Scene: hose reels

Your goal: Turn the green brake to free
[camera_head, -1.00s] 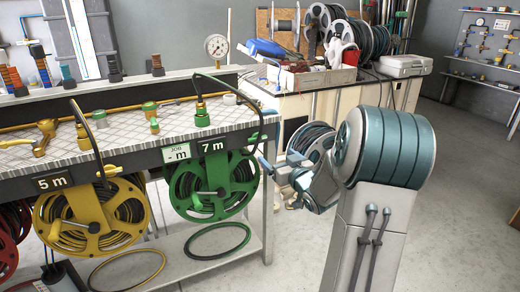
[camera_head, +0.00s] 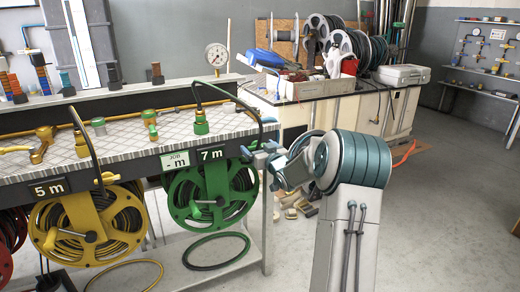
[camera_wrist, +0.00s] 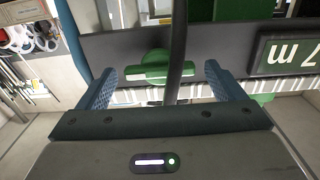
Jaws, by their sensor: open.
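The green brake (camera_wrist: 155,68) is a short lever with a pale stripe on the dark front rail of the bench. In the wrist view it lies crosswise between the two blue fingers of my open gripper (camera_wrist: 158,77). I see no finger touching it. A dark hose (camera_wrist: 178,45) passes upright beside the brake's right part, also between the fingers. In the head view my gripper (camera_head: 263,153) is at the bench's right front corner, right of the 7 m sign (camera_head: 212,154). The green reel (camera_head: 210,196) hangs below that sign.
A yellow reel (camera_head: 88,225) with a 5 m sign (camera_head: 49,189) hangs to the left. The green hose fitting (camera_head: 200,122) stands on the bench top, its hose arching to the right end.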

